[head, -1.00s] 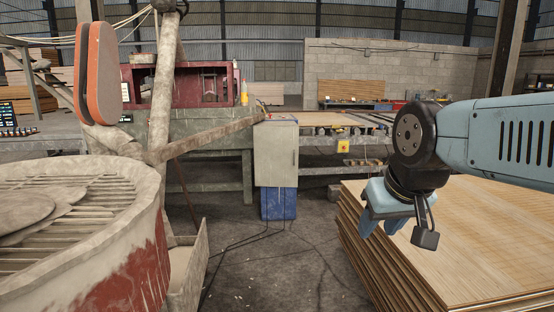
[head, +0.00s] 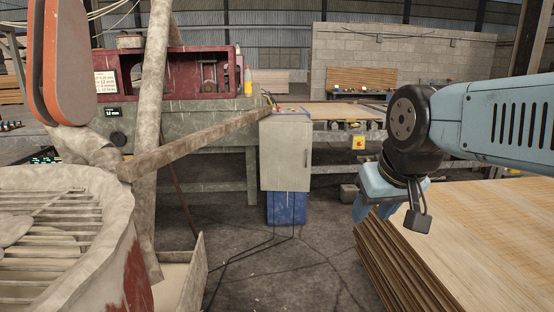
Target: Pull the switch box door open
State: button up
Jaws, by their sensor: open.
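The switch box (head: 285,155) is a pale grey upright cabinet in the middle of the head view, on a blue base (head: 287,208). Its front door looks shut, with a small dark handle (head: 306,158) near the right edge. Small red controls (head: 278,110) sit on its top. My gripper (head: 362,210) hangs at the right, pointing down with blue fingers. It is open and empty, closer to me than the box and well apart from it, beside the veneer stack. The far finger is partly hidden.
A veneer stack (head: 470,230) fills the lower right. A dirty round drum with a grate (head: 60,215) and a slanted beam (head: 200,143) stand at left. The floor (head: 290,265) between is open, with dark cables. A green bench (head: 190,155) with a red machine (head: 185,75) stands behind.

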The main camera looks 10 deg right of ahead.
aim_at(286, 147)
jog(key=i, duration=1.5)
jog(key=z, duration=0.1)
jog(key=k, duration=1.2)
jog(key=z, duration=0.5)
jog(key=i, duration=1.7)
